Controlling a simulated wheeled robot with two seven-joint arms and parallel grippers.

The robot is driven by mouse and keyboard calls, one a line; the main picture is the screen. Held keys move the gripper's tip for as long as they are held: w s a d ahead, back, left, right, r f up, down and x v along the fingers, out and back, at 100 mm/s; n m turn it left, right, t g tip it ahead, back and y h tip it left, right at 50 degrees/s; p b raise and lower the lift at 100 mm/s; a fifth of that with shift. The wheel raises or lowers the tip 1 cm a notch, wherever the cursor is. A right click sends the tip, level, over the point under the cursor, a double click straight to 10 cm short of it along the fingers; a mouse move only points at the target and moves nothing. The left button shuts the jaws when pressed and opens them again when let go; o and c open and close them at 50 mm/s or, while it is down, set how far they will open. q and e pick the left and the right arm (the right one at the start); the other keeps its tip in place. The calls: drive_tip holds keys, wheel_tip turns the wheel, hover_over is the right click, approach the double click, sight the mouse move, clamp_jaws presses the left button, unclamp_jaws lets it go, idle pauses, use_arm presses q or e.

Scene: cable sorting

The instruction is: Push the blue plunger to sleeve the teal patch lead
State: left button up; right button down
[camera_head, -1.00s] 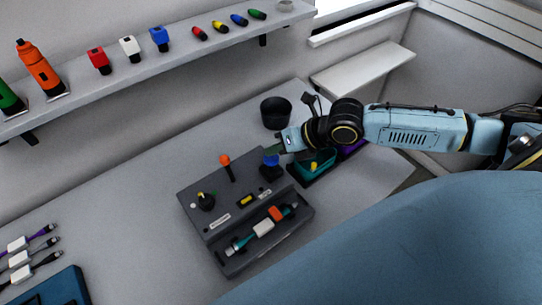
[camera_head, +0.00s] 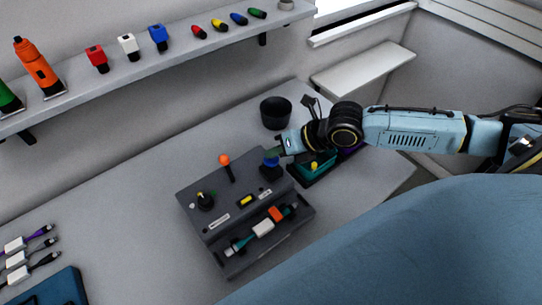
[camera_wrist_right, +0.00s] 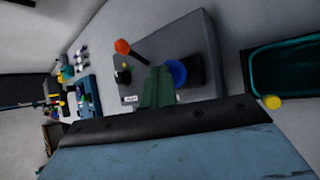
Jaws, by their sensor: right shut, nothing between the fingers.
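The grey sleeving machine (camera_head: 190,190) stands on the table. Its blue plunger (camera_head: 270,161) sits on a dark block at the machine's right end and also shows in the right wrist view (camera_wrist_right: 177,73). The teal patch lead (camera_head: 239,243) lies in the machine's front trough, with a white block and an orange piece along it. My right gripper (camera_head: 278,152) is shut and empty, its green fingertips at the plunger; in the right wrist view the fingers (camera_wrist_right: 157,85) overlap the plunger's left side. I cannot tell whether they touch. My left gripper is not in view.
An orange-knobbed lever (camera_head: 225,160) and a black dial (camera_head: 205,201) rise from the machine. A teal tray (camera_head: 313,167) is right of it, under my wrist. A black cup (camera_head: 275,112) stands behind. Several cables (camera_head: 20,259) lie at the left; the table's middle left is clear.

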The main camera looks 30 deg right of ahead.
sight(276, 160)
drive_tip(key=shift+f+b, duration=0.5)
drive_tip(key=shift+f, duration=0.25)
idle(0.4)
drive_tip(key=shift+r+p, duration=1.6)
drive_tip(key=shift+r, duration=0.2)
drive_tip(key=shift+r, duration=0.1)
wheel_tip(276, 160, up, 6)
drive_tip(key=p, duration=0.5)
